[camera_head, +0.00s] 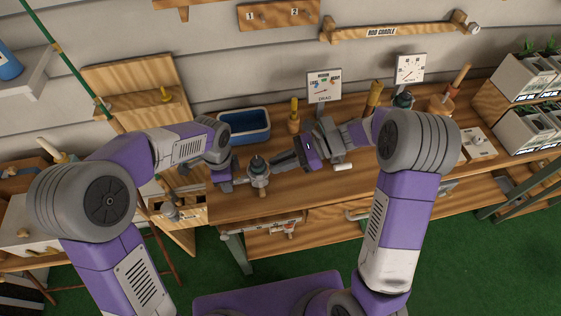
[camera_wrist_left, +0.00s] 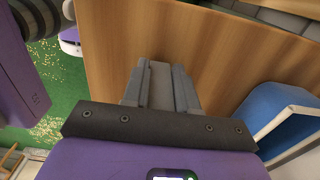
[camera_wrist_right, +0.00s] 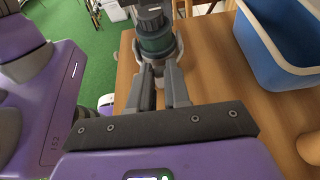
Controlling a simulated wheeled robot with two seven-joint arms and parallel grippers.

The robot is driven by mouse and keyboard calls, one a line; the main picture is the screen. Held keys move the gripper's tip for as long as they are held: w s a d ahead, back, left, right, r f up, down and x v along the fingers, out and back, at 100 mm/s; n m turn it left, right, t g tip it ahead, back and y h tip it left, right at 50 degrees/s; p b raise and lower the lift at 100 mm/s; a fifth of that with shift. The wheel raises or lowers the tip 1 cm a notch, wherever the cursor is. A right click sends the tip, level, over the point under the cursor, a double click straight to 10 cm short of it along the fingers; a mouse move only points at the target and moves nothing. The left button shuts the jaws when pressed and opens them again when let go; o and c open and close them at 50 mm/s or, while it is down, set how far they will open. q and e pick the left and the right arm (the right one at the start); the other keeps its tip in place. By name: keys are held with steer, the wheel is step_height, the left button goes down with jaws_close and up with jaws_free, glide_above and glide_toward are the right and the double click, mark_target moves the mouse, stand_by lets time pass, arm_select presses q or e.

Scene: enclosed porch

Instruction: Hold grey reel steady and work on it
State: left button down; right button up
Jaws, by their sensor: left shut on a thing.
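The grey reel (camera_head: 258,168) stands at the front left of the workbench (camera_head: 330,183). It also shows in the right wrist view (camera_wrist_right: 155,43), with a dark green band. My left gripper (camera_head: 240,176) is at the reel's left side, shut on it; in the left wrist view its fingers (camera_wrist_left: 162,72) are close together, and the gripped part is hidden. My right gripper (camera_head: 281,162) reaches in from the right. In the right wrist view its fingers (camera_wrist_right: 160,75) are apart, tips close to the reel's near side. I cannot tell whether they touch it.
A blue tub (camera_head: 262,136) stands behind the reel. A DRAG sign (camera_head: 324,84) and a second dial sign (camera_head: 410,68) stand farther back. Another reel (camera_head: 403,100) and wooden-handled items are at the right.

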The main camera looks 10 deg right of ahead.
jaws_close()
steer(key=shift+a+r+h, duration=0.1)
steer(key=shift+r+h, duration=0.3)
steer(key=shift+h, duration=0.4)
steer(key=o, duration=0.7)
jaws_free()
steer(key=v, duration=1.2)
